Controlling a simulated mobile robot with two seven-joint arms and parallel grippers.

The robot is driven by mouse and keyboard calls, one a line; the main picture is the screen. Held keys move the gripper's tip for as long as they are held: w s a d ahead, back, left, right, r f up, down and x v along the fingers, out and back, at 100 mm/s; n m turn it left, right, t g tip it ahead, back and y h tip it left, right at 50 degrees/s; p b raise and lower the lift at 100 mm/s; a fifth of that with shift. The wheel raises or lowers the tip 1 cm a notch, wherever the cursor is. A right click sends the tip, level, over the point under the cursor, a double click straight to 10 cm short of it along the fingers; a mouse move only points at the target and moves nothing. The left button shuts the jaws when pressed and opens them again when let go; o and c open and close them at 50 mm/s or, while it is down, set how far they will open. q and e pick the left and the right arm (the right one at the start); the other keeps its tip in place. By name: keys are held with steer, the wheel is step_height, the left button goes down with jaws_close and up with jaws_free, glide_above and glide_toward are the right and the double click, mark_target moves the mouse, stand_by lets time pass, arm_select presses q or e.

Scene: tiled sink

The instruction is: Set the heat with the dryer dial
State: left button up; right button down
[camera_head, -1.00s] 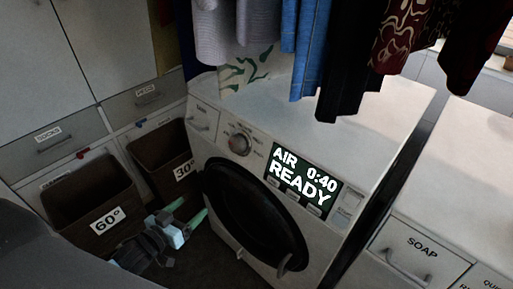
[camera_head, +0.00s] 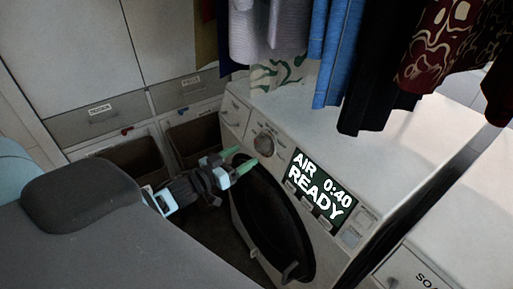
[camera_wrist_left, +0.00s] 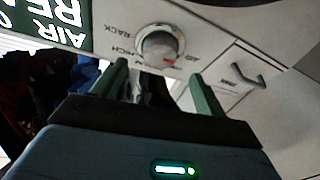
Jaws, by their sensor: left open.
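The dryer dial (camera_head: 264,144) is a round silver knob on the front panel of the white dryer (camera_head: 385,120), left of the display (camera_head: 321,187), which reads "AIR 0:40 READY". My left gripper (camera_head: 238,161) is open and empty, with green fingertips just below and left of the dial. In the left wrist view the dial (camera_wrist_left: 160,46) lies ahead, beyond and between the two fingers (camera_wrist_left: 160,88), with a red mark on its lower rim. Lettering around it includes "RACK"; the rest is partly unreadable. The fingers appear apart from the dial. My right gripper is not in view.
The dryer's round dark door (camera_head: 272,222) is below the panel. Hanging clothes (camera_head: 345,60) cover the space above the dryer. Brown bins (camera_head: 195,140) stand to the left. A small drawer handle (camera_wrist_left: 247,72) is close to the dial.

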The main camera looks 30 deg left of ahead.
mark_target(259, 146)
arm_select(q)
steer(key=shift+x, duration=3.15)
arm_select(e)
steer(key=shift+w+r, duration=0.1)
arm_select(q)
steer(key=c, duration=1)
